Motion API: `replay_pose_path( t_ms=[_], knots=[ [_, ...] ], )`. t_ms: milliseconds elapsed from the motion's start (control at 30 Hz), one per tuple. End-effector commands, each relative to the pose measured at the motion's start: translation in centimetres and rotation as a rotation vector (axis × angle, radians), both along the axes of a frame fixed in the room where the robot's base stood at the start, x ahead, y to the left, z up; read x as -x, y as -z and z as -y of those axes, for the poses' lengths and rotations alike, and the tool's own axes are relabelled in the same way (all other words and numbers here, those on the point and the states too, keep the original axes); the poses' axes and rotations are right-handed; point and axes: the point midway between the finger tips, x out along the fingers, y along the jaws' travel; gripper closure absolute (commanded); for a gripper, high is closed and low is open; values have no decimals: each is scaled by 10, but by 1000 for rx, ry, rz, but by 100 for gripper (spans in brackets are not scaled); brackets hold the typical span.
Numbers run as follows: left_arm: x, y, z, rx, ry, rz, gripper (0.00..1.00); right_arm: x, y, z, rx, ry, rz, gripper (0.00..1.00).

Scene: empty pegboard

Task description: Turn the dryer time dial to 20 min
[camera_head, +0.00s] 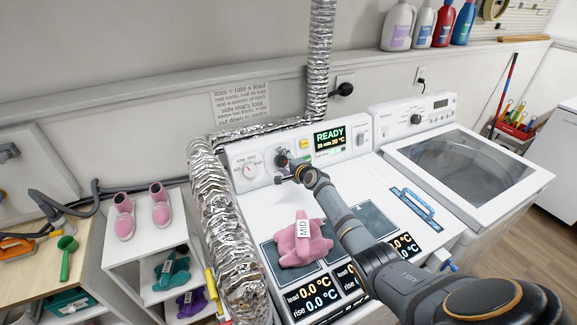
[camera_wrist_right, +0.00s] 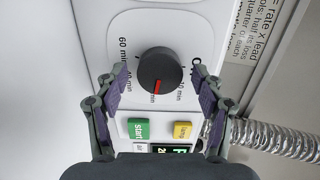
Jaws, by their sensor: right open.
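The time dial (camera_wrist_right: 160,68) is a dark grey round knob with a red pointer mark, on the white panel of the dryer (camera_head: 262,200). In the head view this gripper (camera_head: 290,174) is at the panel and partly covers the dial. My left gripper is not in view.
Green Start (camera_wrist_right: 138,129) and yellow (camera_wrist_right: 182,131) buttons sit close below the dial in the wrist view. The display (camera_head: 329,138) reads READY. A foil duct (camera_head: 215,200) stands at the dryer's left. A pink plush piece (camera_head: 302,243) lies on the dryer top.

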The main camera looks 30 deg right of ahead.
Motion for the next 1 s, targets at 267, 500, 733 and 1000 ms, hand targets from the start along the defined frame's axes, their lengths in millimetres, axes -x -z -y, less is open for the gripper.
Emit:
replay_pose_path(
  t_ms=[267,500,733,1000],
  knots=[
    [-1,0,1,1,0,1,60,43,-12,2,7,0,-2,31],
    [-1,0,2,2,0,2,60,90,-27,2,7,-1,-4,31],
    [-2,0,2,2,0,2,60,110,-35,2,3,0,-2,31],
    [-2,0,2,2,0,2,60,111,-35,2,0,1,-2,31]
  ],
)
